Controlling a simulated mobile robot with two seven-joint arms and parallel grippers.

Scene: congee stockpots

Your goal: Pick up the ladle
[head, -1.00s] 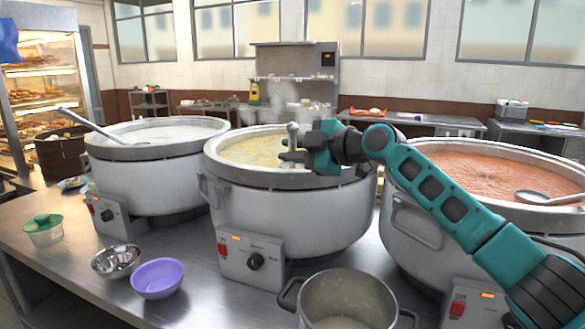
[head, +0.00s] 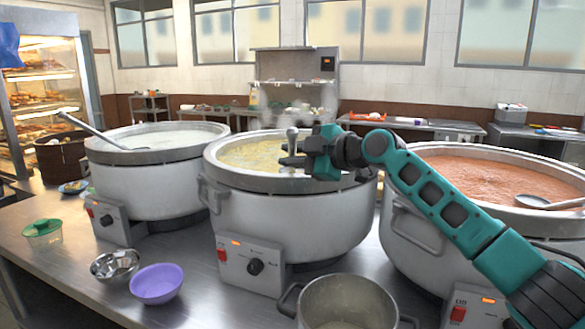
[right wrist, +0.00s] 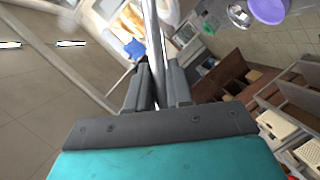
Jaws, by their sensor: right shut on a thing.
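In the right wrist view the handle (right wrist: 152,45) runs between the two fingers (right wrist: 158,88). The ladle's bowl is hidden, so I cannot tell whether it is in the congee. A second ladle (head: 88,129) leans in the left pot of white congee (head: 155,180). A third ladle (head: 550,202) lies in the right pot of orange congee (head: 420,215). My left gripper is not in view.
A small metal pot (head: 345,305) stands at the front of the steel counter (head: 215,300). My right arm reaches across the right pot.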

